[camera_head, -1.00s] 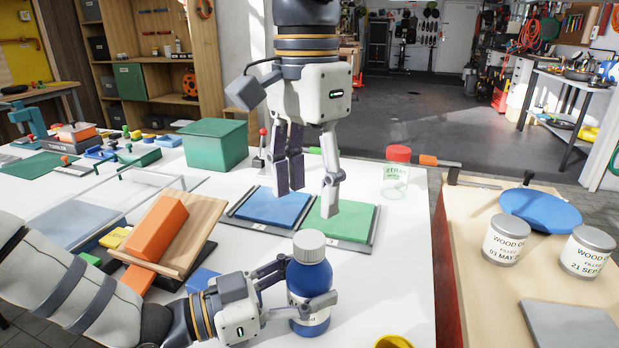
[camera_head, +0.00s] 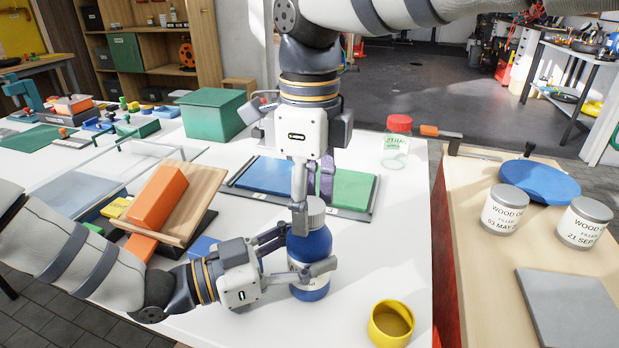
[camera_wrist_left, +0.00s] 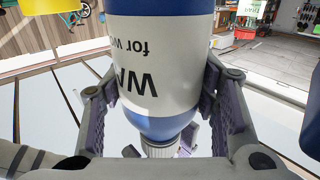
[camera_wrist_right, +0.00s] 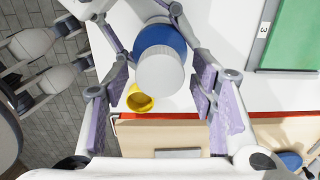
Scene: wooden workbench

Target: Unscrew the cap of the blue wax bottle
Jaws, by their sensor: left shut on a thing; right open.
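The blue wax bottle (camera_head: 312,248) stands upright on the white bench top, its white label partly hidden by a finger. My left gripper (camera_head: 306,252) is shut around its body from the left; in the left wrist view the bottle (camera_wrist_left: 165,70) sits between the pads. The white ribbed cap (camera_head: 316,207) is on the bottle. My right gripper (camera_head: 313,192) points down over the bottle and is open. In the right wrist view the cap (camera_wrist_right: 160,74) lies between its spread fingers, with gaps on both sides.
An open yellow cup (camera_head: 391,322) stands right of the bottle, near the bench edge. Behind it are a blue panel (camera_head: 262,175) and a green panel (camera_head: 355,190). A tilted wooden board with an orange block (camera_head: 158,197) is at left. A red-lidded jar (camera_head: 397,140) stands at back right.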

